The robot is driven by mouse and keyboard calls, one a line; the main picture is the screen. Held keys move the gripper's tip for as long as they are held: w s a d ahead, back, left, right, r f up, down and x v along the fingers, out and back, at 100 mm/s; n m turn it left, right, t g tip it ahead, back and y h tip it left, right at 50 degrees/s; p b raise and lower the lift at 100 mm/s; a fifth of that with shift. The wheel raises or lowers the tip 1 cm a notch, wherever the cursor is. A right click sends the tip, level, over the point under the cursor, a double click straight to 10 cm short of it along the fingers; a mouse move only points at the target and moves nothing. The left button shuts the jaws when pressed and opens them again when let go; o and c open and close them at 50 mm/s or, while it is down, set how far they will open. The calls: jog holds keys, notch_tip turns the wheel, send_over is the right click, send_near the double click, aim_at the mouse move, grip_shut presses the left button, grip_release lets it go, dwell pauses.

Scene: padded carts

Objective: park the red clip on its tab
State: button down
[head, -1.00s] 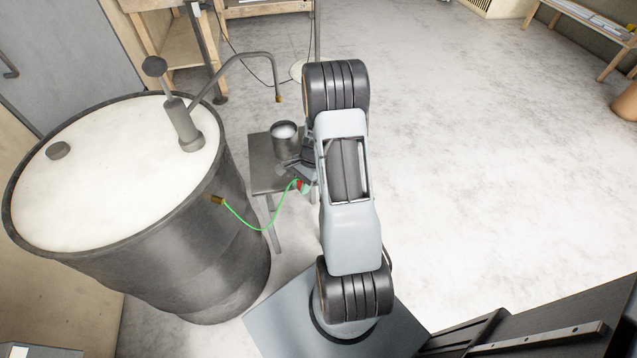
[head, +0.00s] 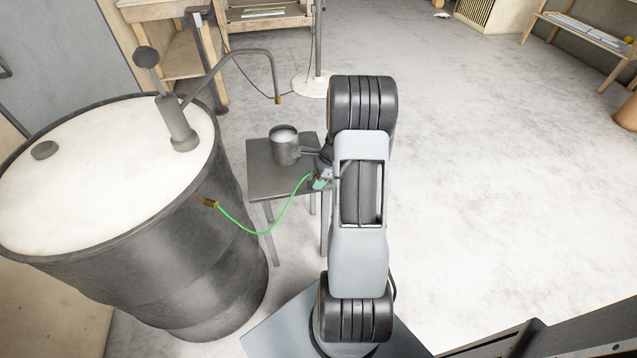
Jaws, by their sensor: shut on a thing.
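My gripper (head: 325,175) is at the right edge of the small metal table, partly hidden behind my own arm. It is shut on the red clip (head: 316,179), of which only a tiny dark reddish bit shows beside a pale green piece. A bright green cable (head: 272,226) hangs in a slack curve from the clip to a brass fitting (head: 208,202) on the drum's side. I cannot make out the clip's tab in this view.
The large dark drum (head: 165,270) with a white top, pump and bent spout stands at left. A metal cup (head: 284,146) with a handle stands on the small table (head: 262,182), close to my gripper. Floor (head: 490,180) to the right is clear.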

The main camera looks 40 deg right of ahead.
jog(key=shift+w+d+f, duration=0.1)
jog(key=shift+w+d, duration=0.3)
jog(key=shift+w, duration=0.4)
jog(key=shift+w+d+f, duration=0.1)
jog(key=shift+w+d, duration=0.25)
jog(key=shift+w, duration=0.45)
jog(key=shift+w+p, duration=0.1)
jog(key=shift+p, duration=0.25)
jog(key=shift+f+b, duration=0.6)
jog(key=shift+f, duration=0.7)
dwell(1.6)
jog(key=c, duration=0.8)
grip_release()
jog(key=shift+r, duration=0.1)
jog(key=shift+r+p, duration=3.3)
jog(key=shift+r, duration=0.65)
